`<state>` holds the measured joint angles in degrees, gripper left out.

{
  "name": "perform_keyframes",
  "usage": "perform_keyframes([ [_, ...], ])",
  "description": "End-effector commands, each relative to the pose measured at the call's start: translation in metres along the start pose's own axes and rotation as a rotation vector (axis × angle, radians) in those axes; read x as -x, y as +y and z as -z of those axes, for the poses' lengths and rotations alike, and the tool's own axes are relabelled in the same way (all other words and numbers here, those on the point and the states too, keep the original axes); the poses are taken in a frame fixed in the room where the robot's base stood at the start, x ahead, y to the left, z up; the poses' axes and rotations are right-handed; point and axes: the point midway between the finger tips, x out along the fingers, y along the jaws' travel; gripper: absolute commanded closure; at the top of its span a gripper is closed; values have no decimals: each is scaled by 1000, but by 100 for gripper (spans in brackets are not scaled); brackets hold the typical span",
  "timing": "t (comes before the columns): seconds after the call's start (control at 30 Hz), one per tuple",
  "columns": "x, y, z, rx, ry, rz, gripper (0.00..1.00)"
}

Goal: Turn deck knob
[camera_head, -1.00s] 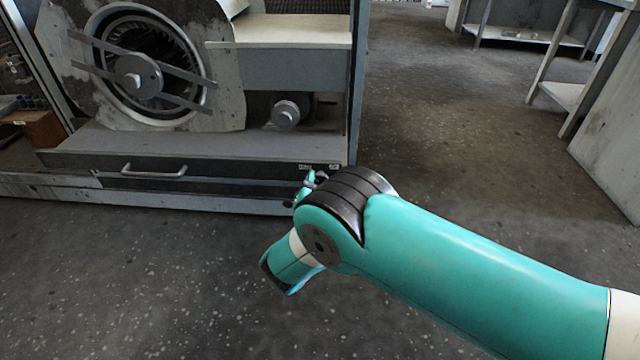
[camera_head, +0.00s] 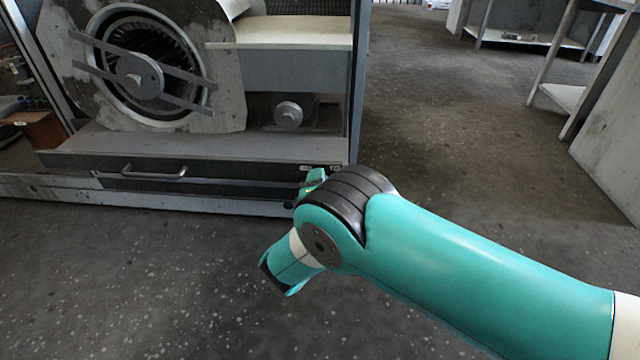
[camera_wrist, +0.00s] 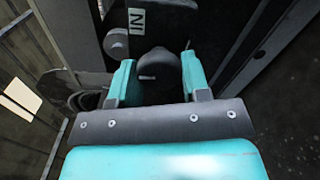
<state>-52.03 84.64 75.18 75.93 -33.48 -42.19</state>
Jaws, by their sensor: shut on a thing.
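The deck knob (camera_wrist: 158,66) is a dark, rounded knob on the dark front of the housing. It shows in the wrist view between the two teal fingers of my gripper (camera_wrist: 158,62). The gripper is shut on it, though the contact at the fingertips is hard to see. In the head view only a small teal part of my gripper (camera_head: 315,179) shows at the lower right corner of the housing. My arm hides the rest of it and the knob there.
A second round grey piece (camera_wrist: 116,43) and a white label (camera_wrist: 137,17) are close to the knob. The blower housing (camera_head: 225,90) has a drawer-like front with a handle (camera_head: 153,173). The floor (camera_head: 440,130) to the right is open, with metal benches (camera_head: 560,95) beyond.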

Motion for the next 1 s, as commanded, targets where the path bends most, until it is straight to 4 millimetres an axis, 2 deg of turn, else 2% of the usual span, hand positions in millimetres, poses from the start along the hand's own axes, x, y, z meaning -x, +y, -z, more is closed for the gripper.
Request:
perform_keyframes([
  [0.67,0,-1,0,-66,2,2,80],
  [0.7,0,-1,0,-66,2,2,52],
  [0.8,0,-1,0,-65,2,1,31],
  [1.0,0,0,0,-64,1,1,31],
])
